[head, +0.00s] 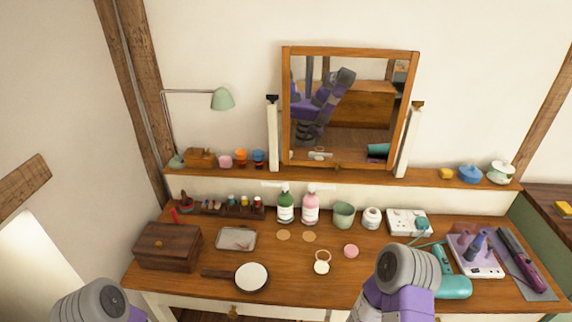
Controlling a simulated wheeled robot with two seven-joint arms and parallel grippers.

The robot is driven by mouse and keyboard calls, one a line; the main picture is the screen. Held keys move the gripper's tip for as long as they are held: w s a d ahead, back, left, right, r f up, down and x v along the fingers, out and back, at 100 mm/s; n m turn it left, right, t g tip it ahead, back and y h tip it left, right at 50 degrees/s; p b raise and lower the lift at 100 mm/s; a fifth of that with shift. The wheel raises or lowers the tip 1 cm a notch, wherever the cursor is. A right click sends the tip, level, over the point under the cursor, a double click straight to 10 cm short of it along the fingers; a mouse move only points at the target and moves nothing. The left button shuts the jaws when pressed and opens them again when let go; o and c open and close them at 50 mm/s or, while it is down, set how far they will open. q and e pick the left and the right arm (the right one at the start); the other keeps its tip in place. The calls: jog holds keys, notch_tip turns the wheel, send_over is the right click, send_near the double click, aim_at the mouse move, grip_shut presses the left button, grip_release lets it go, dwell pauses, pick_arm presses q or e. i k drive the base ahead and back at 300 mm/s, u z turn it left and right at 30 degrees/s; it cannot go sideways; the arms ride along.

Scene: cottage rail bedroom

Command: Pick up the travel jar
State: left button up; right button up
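Several small pots could be the travel jar, and I cannot tell which one it is. A low round pink pot (351,251) stands on the wooden dressing table (200,265), right of centre. A small cream-topped round piece (321,268) lies to its left, touching or close to a wooden ring (323,256). A white jar (372,218) stands farther back, next to a green cup (344,215). Grey and purple links of both my arms show at the bottom edge, the right one just right of the pink pot. Neither gripper's fingers are in view.
Green (286,207) and pink (311,208) pump bottles stand at the back. A wooden box (168,246), metal tray (236,239) and hand mirror (251,277) are left. A teal hair dryer (454,287) and styling tools crowd the right. A framed mirror (289,110) stands behind.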

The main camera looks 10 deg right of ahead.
aim_at(323, 259)
jog(key=z, duration=2.7)
jog(key=i, duration=0.6)
jog(key=u, duration=2.35)
